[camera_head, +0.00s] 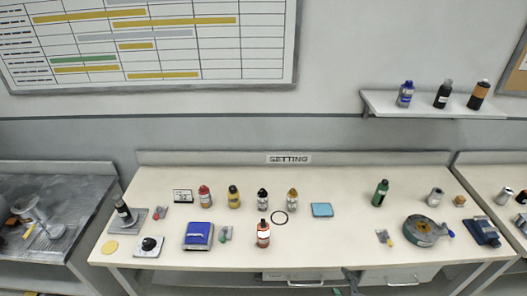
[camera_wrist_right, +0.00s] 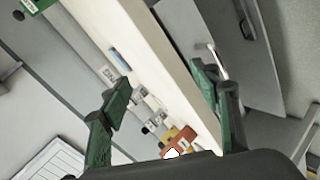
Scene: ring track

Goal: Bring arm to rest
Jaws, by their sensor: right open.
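My right gripper (camera_wrist_right: 160,78) shows in the right wrist view with its two green-padded fingers spread apart and nothing between them. In the head view only a small dark part of it (camera_head: 351,284) shows at the bottom edge, in front of the bench's drawers and below the bench top. The cream bench (camera_head: 330,245) is tilted across the right wrist view, with its front edge (camera_wrist_right: 165,65) seen beyond the fingers. My left gripper is not in view.
Drawers (camera_head: 398,276) are below. A wall shelf (camera_head: 430,106) holds bottles.

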